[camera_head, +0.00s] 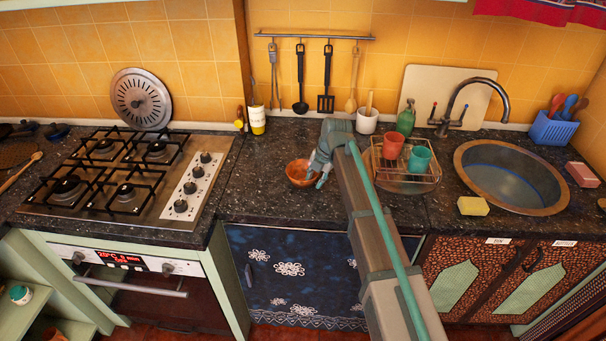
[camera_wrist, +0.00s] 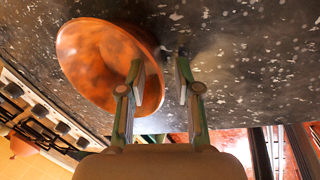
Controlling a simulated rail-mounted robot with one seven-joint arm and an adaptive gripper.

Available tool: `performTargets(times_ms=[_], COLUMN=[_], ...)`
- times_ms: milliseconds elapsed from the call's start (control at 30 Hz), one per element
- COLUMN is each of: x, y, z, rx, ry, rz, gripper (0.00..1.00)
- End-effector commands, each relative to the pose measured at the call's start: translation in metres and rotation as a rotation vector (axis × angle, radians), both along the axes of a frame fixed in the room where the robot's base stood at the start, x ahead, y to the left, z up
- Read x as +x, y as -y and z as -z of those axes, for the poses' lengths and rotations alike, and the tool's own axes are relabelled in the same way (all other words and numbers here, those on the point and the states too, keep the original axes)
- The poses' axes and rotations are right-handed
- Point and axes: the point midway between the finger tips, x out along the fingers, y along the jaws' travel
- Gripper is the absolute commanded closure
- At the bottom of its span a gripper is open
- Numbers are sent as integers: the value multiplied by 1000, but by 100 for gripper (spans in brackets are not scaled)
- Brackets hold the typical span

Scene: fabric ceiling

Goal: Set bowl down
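The copper-brown bowl (camera_head: 300,174) is on the dark speckled counter between the stove and the dish rack, in the head view. My gripper (camera_head: 322,172) is at the bowl's right side. In the wrist view the bowl (camera_wrist: 95,65) fills the upper left. My gripper (camera_wrist: 161,75) has its two fingers apart, with a visible gap. The left finger overlaps the bowl near its rim, and the right finger is outside the bowl. Whether either finger touches the bowl cannot be told. The bowl's underside is hidden.
The gas stove (camera_head: 122,180) is to the left. A wire dish rack (camera_head: 407,180) with a red and a teal cup is to the right, near my arm. The sink (camera_head: 511,176) is further right. Counter left of the bowl is clear.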

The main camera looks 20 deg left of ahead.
Motion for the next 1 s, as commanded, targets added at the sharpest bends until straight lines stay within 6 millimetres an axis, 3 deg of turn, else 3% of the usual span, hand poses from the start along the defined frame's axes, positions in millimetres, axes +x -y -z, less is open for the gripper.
performTargets(times_ms=[300,500,1000], x=[0,0,1], y=[-2,-2,-2], z=[5,5,4], rx=[1,1,1], ry=[1,1,1], rz=[-1,-1,-1], gripper=[69,100,100])
